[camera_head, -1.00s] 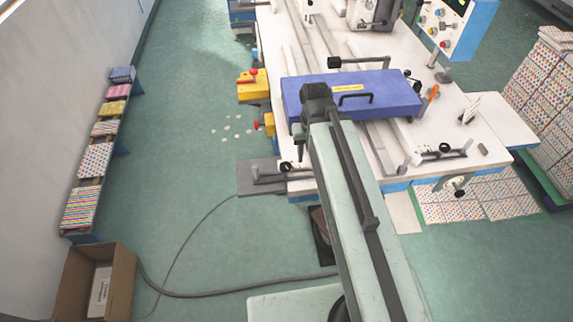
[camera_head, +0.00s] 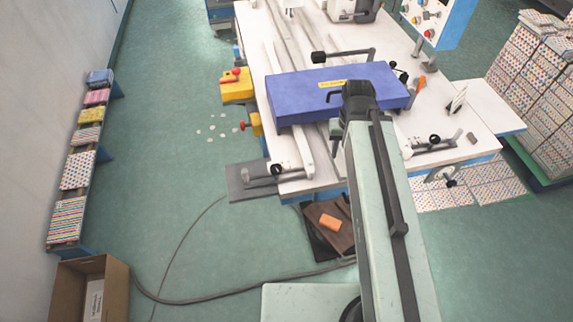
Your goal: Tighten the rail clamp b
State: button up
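Two clamp-like fittings with dark round knobs and bars show at the front of the white machine table (camera_head: 482,158). The left clamp (camera_head: 275,172) is at the near left corner, and the right clamp (camera_head: 432,147) is near the right front edge. I see no letters on them, so I cannot tell which is clamp b or how tight either is. My arm reaches up between them, its dark end joint in front of the blue cover. My gripper and its fingertips are hidden behind the arm.
A blue cover (camera_head: 300,92) with a handle lies across the table. A bar with a black knob (camera_head: 319,57) stands behind it. An orange block (camera_head: 329,222) lies on a brown board near the table's front. A cable (camera_head: 230,297) crosses the floor. An open cardboard box (camera_head: 65,290) stands lower left.

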aim_at(276, 170)
jog(key=z, duration=0.05)
jog(key=k, duration=0.9)
jog(key=u, duration=0.5)
